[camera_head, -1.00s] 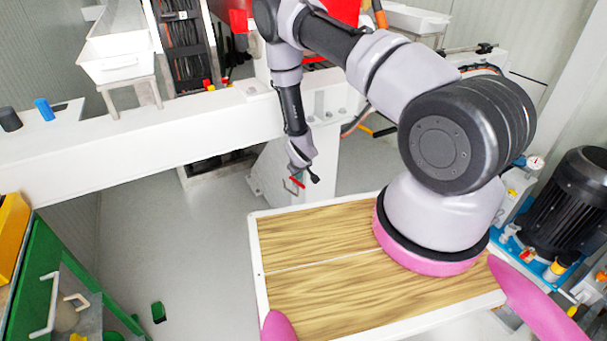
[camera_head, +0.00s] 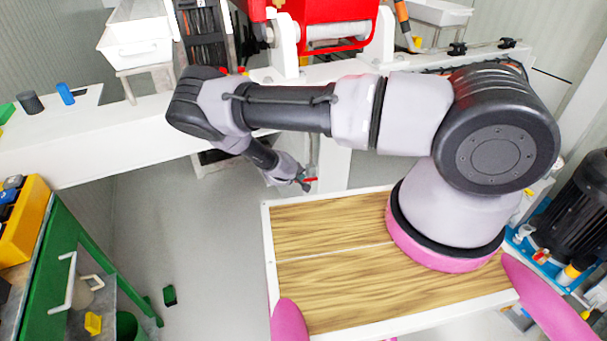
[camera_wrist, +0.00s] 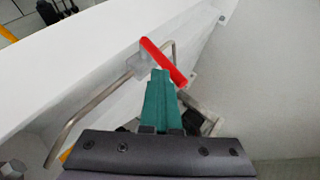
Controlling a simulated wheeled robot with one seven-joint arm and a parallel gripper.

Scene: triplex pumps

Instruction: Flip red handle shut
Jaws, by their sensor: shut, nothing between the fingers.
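The red handle (camera_wrist: 163,62) shows in the wrist view, lying slantwise across a thin metal pipe at the white frame. In the head view the red handle (camera_head: 310,179) is a small red bar just right of my gripper (camera_head: 304,185). In the wrist view my gripper (camera_wrist: 160,80) has its green fingers closed together with nothing between them. Their tips are at the handle's lower left side, very close to it. I cannot tell whether they touch it. The valve body behind the handle is partly hidden by the fingers.
The bent metal pipe (camera_wrist: 95,105) runs left of the fingers. The white beam (camera_head: 90,145) and its upright stand behind the handle. A wooden-topped platform (camera_head: 340,285) is in front. The green cabinet (camera_head: 60,270) is at left, with open grey floor between.

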